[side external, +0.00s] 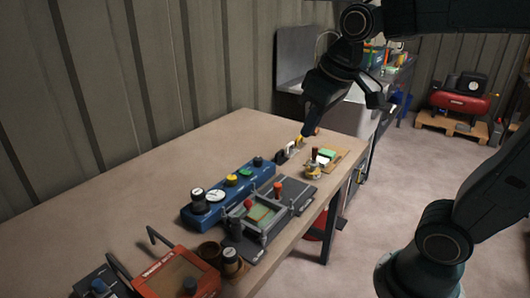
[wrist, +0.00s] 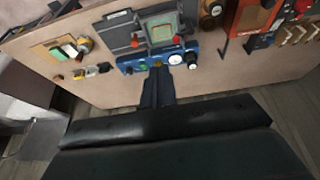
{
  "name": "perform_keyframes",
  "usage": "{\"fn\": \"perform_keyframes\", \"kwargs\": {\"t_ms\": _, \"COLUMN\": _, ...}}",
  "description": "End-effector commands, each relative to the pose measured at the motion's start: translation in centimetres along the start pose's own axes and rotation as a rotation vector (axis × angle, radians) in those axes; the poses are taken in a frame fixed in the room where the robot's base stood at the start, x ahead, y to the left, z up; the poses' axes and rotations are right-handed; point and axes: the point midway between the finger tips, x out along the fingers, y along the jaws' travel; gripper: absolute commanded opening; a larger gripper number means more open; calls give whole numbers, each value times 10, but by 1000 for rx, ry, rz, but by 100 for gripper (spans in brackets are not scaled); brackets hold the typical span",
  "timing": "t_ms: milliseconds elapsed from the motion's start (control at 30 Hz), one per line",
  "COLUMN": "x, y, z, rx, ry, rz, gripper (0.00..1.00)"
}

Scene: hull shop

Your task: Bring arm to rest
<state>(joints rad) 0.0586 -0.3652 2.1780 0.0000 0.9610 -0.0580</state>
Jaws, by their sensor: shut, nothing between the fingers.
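My gripper (side external: 308,130) hangs from my dark arm over the far end of the workbench (side external: 150,180), pointing down. Its fingers are shut and hold nothing. In the wrist view the closed fingers (wrist: 157,72) show in front of a blue panel (wrist: 190,57) with gauges and coloured buttons. In the side view this blue panel (side external: 213,207) lies nearer the camera than my gripper. How high the fingertips are above the bench is hard to tell.
A grey fixture (side external: 298,200) with red knobs sits beside the blue panel. A small board (side external: 340,158) with a green block lies near the right edge. A red box (side external: 150,278) stands at the near end. The left bench surface is clear. A red compressor (side external: 460,101) stands beyond.

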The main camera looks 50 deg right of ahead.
Motion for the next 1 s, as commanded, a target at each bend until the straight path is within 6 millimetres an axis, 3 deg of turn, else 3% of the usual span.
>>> {"fn": "perform_keyframes", "kwargs": {"t_ms": 300, "x": -9, "y": -12, "z": 67, "rx": 1, "ry": 80, "rz": -12, "gripper": 0}}
{"fn": "perform_keyframes", "kwargs": {"t_ms": 500, "x": -6, "y": -16, "z": 95, "rx": 3, "ry": 114, "rz": -18, "gripper": 0}}
{"fn": "perform_keyframes", "kwargs": {"t_ms": 700, "x": -3, "y": -17, "z": 106, "rx": 5, "ry": 125, "rz": -21, "gripper": 0}}
{"fn": "perform_keyframes", "kwargs": {"t_ms": 1000, "x": -3, "y": -17, "z": 106, "rx": 5, "ry": 124, "rz": -21, "gripper": 0}}
